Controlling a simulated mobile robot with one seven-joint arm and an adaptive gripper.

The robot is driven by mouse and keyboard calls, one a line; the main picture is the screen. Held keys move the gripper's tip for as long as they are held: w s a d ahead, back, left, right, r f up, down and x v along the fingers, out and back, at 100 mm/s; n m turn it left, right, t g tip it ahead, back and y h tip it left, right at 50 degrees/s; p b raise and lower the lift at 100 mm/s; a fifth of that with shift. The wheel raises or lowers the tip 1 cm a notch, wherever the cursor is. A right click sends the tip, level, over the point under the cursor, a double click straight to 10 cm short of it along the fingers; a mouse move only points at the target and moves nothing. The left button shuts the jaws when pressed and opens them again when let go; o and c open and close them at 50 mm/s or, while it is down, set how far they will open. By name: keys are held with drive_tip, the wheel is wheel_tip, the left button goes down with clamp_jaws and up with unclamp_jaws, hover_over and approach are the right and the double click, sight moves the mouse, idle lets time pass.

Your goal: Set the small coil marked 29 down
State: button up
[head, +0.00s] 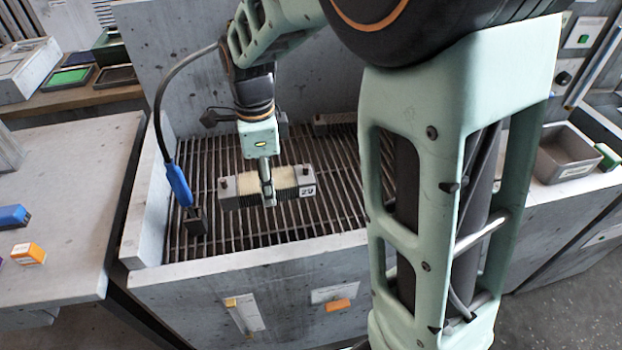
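The small coil marked 29 (287,181) is a pale yellowish winding on a grey block, with a white "29" label at its right end. It is in the head view, over the slatted grate (335,222) of the grey housing. My gripper (268,198) comes down from above across the middle of the coil, with a finger against its near side. The far finger is hidden behind the coil. The coil lies about level; I cannot tell whether it touches the grate or hangs a little above it.
The housing's grey walls (147,215) surround the grate. A blue-handled tool (179,185) on a cable stands at the left of the grate. A dark block (335,121) sits at the back. A left table holds blue and orange boxes (28,254). A grey bin (565,155) is at right.

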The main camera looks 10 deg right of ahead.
drive_tip(key=w+d+f, duration=0.2)
drive_tip(key=d, duration=0.1)
drive_tip(key=w+d+f, duration=0.2)
drive_tip(key=d+f, duration=0.1)
drive_tip(key=w+d+f, duration=0.3)
drive_tip(key=d, duration=0.1)
drive_tip(key=shift+w+f, duration=0.1)
drive_tip(key=shift+f, duration=0.05)
drive_tip(key=shift+w+d+f, duration=0.25)
drive_tip(key=shift+d+f, duration=0.25)
drive_tip(key=shift+f, duration=0.15)
drive_tip(key=shift+w+f, duration=0.1)
drive_tip(key=shift+f, duration=1.45)
drive_tip(key=shift+f, duration=0.25)
drive_tip(key=o, duration=1.6)
drive_tip(key=shift+c, duration=0.2)
